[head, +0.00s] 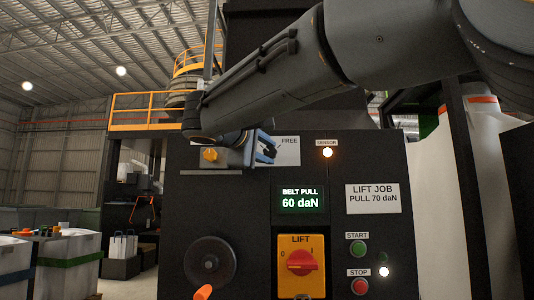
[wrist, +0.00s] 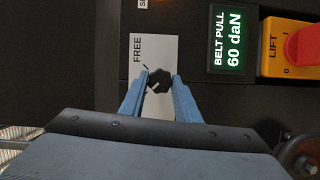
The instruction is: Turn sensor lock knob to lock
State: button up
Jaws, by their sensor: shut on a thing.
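The sensor lock knob (wrist: 159,81) is a small black knob on a white plate (wrist: 160,48) marked FREE in the wrist view. A pale mark shows on the knob's face, and a short dark line is printed beside it. The rest of the plate's lettering is hidden. My gripper (wrist: 159,86) has its blue fingers on either side of the knob, shut on it. In the head view, my gripper (head: 267,147) is in front of the white plate (head: 288,152), and the knob is hidden behind the fingers.
A lit SENSOR lamp (head: 327,152) is right of the plate. Below are the BELT PULL display (head: 300,200) reading 60 daN, the yellow LIFT switch (head: 301,263), START (head: 358,249) and STOP (head: 360,286) buttons, and a black handwheel (head: 210,264). A sign (head: 373,198) reads PULL 70 daN.

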dwell(0.3)
jog(key=o, duration=1)
jog(key=shift+o, duration=0.2)
jog(key=v, duration=0.8)
jog(key=shift+w, duration=0.1)
